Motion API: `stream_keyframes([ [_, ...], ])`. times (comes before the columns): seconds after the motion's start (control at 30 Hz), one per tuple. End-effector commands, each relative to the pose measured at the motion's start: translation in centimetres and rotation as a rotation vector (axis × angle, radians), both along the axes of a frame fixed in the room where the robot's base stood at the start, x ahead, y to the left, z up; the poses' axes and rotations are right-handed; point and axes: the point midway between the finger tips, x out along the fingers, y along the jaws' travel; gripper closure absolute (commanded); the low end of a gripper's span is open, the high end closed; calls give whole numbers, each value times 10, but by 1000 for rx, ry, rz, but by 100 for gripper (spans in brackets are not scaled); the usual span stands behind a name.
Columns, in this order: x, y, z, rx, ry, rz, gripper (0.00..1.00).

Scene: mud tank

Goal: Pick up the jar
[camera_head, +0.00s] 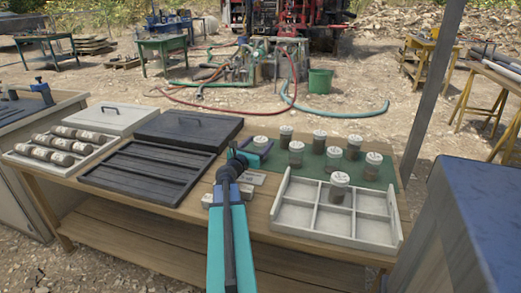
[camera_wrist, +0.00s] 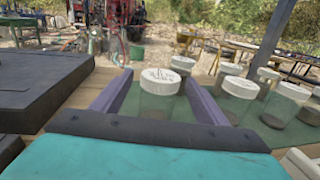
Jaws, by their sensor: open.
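A clear jar with a white, marked lid (camera_wrist: 160,97) stands upright between the two purple fingers of my gripper (camera_wrist: 158,78) in the wrist view. The fingers are open, one on each side of the jar; I cannot tell whether either touches it. In the head view my gripper (camera_head: 254,152) is at the left end of the green mat, with this jar's white lid (camera_head: 260,141) showing between the fingers. The jar's lower part is hidden there by the gripper.
Several similar jars (camera_head: 296,152) stand on the green mat (camera_head: 378,180) to the right. A pale divided tray (camera_head: 290,214) in front holds one jar (camera_head: 339,188). Small pale boxes (camera_head: 250,178) lie beside my arm.

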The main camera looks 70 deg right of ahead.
Motion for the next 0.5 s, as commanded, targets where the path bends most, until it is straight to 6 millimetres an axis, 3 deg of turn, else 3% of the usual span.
stream_keyframes([
  [0.3,1,-1,0,0,0,1,33],
  [0.5,0,-13,-1,0,0,1,33],
])
